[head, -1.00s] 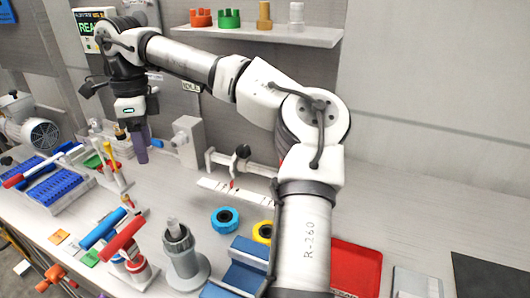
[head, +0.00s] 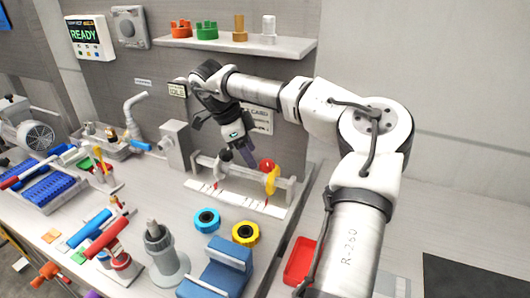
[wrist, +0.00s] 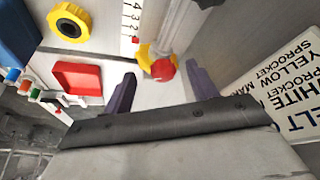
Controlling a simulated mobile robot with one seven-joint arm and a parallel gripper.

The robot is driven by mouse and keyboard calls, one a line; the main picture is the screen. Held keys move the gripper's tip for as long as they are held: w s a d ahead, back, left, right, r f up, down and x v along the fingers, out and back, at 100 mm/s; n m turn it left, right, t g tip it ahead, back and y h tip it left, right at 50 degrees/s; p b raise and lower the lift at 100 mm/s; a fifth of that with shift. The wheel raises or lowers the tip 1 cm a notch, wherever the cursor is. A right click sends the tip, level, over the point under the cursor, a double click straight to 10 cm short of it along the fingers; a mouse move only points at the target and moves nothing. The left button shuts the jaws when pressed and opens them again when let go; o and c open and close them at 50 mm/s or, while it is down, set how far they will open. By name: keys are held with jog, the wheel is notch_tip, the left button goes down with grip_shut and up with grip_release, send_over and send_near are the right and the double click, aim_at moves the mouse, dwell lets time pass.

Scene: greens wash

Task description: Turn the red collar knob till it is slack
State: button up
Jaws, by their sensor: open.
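The red collar knob (head: 267,164) sits on the yellow collar (head: 271,181) near the right end of the horizontal rail at the back of the bench. In the wrist view the red knob (wrist: 163,70) shows ahead of the fingers, with the yellow collar (wrist: 146,58) behind it. My gripper (head: 250,158) is just left of the knob and above the rail, pointing down. In the wrist view my gripper (wrist: 158,88) has its two purple fingers wide apart with nothing between them. The knob appears between the fingertips and beyond them, apparently not touched.
A white scale strip (head: 236,197) lies before the rail (head: 212,168). A black knob (head: 226,155) is on the rail further left. Blue (head: 206,219) and yellow (head: 246,232) rings and a blue block (head: 222,262) stand in front. A red tray (head: 299,262) is at right.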

aim_at(266, 162)
jog(key=d, duration=0.1)
jog(key=d+p, duration=0.1)
jog(key=d, duration=0.1)
jog(key=shift+w+d+r, duration=0.1)
jog(key=shift+w+d, duration=0.05)
jog(key=shift+w, duration=0.05)
jog(key=shift+p+x, duration=0.5)
jog(key=shift+x, duration=0.55)
jog(key=shift+f, duration=0.55)
jog(key=shift+c, duration=0.5)
jog(key=c, duration=0.9)
jog(key=shift+w+m+g, duration=0.1)
jog(key=shift+m+g, duration=0.6)
jog(key=shift+m, duration=1.1)
jog(key=o, duration=1)
jog(key=shift+r, duration=0.1)
